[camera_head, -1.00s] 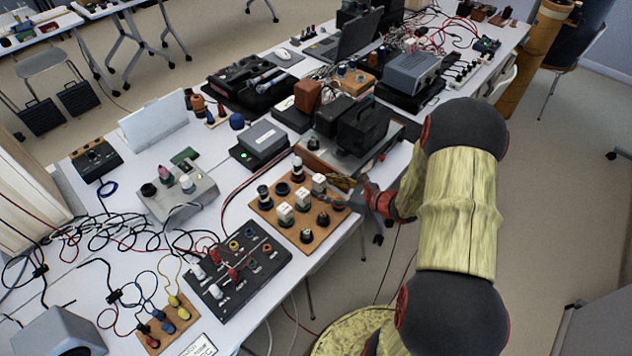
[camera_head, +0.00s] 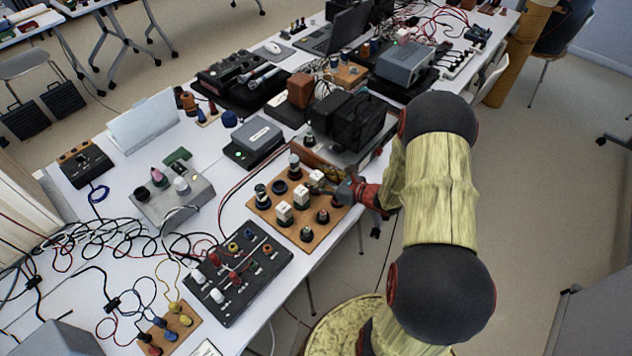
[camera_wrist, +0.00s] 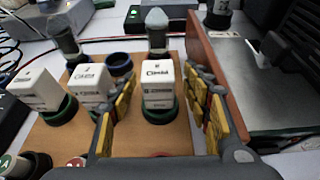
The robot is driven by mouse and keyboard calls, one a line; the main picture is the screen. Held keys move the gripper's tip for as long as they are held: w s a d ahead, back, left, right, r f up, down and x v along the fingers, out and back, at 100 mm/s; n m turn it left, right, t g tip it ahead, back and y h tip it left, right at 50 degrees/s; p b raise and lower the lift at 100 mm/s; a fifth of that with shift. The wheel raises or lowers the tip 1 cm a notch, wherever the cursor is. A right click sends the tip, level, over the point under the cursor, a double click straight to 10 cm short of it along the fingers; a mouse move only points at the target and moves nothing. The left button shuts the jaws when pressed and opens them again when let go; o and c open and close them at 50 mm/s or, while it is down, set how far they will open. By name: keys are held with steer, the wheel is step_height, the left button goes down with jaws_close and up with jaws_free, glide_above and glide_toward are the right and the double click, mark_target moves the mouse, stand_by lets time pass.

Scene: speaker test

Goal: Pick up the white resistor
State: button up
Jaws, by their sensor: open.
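Three white block-shaped resistors with dark print stand on dark round bases on a wooden board (camera_head: 321,237). The one at the back right, a white resistor (camera_wrist: 158,86), stands upright between the two fingers of my gripper (camera_wrist: 160,92) in the wrist view. It also shows in the head view (camera_head: 316,176), beside my gripper (camera_head: 328,186). The fingers have yellow pads and are open, with a gap on each side of the block. The second white resistor (camera_wrist: 90,84) is just left of the left finger. The third white resistor (camera_wrist: 36,89) is farther left.
Dark-topped posts (camera_head: 322,216) and a grey-topped post (camera_wrist: 157,30) share the board. A wooden panel (camera_wrist: 215,72) of a large device rises close to the right finger. A black board with plugs (camera_head: 238,272) lies at the front left.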

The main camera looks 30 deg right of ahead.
steer(key=b+x, duration=0.1)
steer(key=x, duration=0.2)
steer(key=shift+w+a+f+b, duration=0.2)
steer(key=shift+w+a+b, duration=0.05)
steer(key=shift+b, duration=0.05)
steer(key=shift+w+a+f, duration=0.15)
steer(key=shift+w, duration=0.45)
steer(key=c, duration=1.1)
jaws_close()
